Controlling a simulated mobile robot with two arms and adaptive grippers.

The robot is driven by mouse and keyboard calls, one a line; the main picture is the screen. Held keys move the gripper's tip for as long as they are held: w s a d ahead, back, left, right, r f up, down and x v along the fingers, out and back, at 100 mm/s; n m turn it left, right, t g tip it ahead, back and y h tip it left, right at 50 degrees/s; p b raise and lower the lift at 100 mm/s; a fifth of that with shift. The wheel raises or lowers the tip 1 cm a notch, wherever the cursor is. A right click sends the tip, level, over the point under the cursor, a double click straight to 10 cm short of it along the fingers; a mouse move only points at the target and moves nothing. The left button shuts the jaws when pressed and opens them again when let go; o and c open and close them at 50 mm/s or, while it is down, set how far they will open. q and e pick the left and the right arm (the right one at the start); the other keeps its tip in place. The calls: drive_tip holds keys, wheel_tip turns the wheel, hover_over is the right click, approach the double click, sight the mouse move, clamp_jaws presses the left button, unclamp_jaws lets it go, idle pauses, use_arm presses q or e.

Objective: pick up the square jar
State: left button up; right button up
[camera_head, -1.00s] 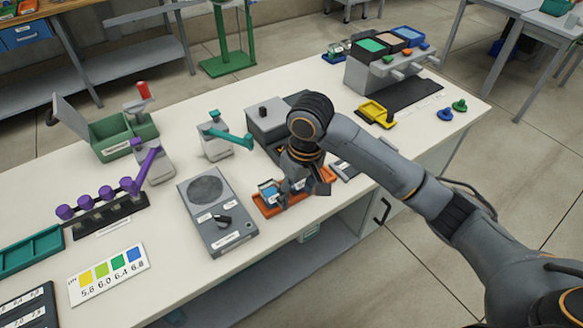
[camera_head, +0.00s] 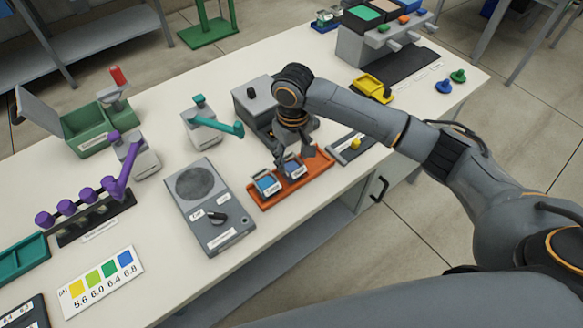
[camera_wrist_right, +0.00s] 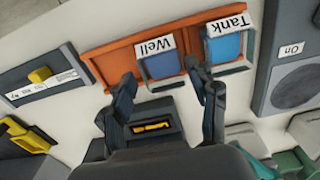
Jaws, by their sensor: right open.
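Two square jars with blue contents stand in an orange tray (camera_head: 322,172). The jar labelled Tank (camera_head: 266,184) is on the left and the jar labelled Well (camera_head: 293,170) on the right. My right gripper (camera_head: 296,152) is open just above and behind the Well jar, partly covering it. In the right wrist view, the open fingers (camera_wrist_right: 161,76) lie toward the near side of the Well jar (camera_wrist_right: 160,66), one at each side. One fingertip is close to the gap beside the Tank jar (camera_wrist_right: 224,47). I cannot tell whether they touch. My left gripper is not in view.
A grey device with a round plate (camera_head: 208,205) stands left of the tray. A grey box (camera_head: 262,103) is behind my gripper. A small panel with a yellow knob (camera_head: 355,143) lies to the right. A teal-handled device (camera_head: 210,125) stands at the back left.

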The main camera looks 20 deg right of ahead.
sight(292, 167)
wheel_tip(292, 167, down, 4)
drive_tip(key=shift+a+r, duration=0.1)
drive_tip(key=shift+f+p, duration=0.3)
drive_tip(key=shift+f, duration=0.1)
drive_tip(key=c, duration=1)
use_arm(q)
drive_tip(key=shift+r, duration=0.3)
use_arm(e)
drive_tip(key=shift+o, duration=0.2)
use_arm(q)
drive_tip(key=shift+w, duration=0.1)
use_arm(e)
drive_tip(key=shift+r, duration=0.1)
